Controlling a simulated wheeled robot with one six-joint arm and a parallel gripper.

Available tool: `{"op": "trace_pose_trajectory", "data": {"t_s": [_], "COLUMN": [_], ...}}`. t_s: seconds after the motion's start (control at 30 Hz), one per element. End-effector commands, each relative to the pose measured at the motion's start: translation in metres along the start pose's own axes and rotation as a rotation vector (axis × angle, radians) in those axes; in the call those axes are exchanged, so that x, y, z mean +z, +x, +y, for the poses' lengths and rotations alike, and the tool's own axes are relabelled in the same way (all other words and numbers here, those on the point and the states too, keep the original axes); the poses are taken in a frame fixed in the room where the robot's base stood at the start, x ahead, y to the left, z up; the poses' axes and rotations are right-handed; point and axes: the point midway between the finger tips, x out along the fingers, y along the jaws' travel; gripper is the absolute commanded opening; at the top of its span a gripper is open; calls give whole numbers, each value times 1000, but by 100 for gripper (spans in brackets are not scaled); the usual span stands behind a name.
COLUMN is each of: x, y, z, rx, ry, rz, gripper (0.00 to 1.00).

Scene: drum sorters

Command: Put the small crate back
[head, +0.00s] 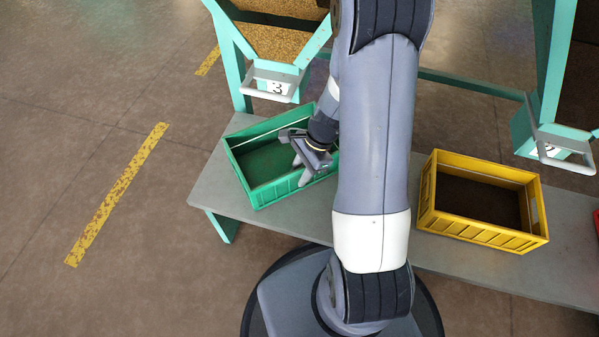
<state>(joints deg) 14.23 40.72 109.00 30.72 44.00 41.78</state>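A green crate (262,194) stands upright at the left end of a grey bench and looks empty. A yellow crate (478,232) stands on the bench right of my arm; its dark inside looks empty. Which one is the small crate I cannot tell, as both look alike in size. My gripper (302,171) is at the front right of the green crate, with its fingertips at the front rim. Whether the fingers press on the rim or stand apart around it is not clear. My arm hides the crate's right end.
The grey bench (225,190) has a bare strip left of the green crate and room right of the yellow one. Turquoise chute frames with grey handles (275,82) overhang behind. A red object (596,222) shows at the right edge.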

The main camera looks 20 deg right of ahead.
Motion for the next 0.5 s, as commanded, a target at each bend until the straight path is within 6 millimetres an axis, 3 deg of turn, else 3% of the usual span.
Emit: {"op": "trace_pose_trajectory", "data": {"t_s": [0.3, 0.5], "x": [1, 1], "y": [-73, -102], "z": [-1, 0], "rx": [-6, -3], "ry": [1, 0], "rz": [3, 2], "gripper": [29, 29]}}
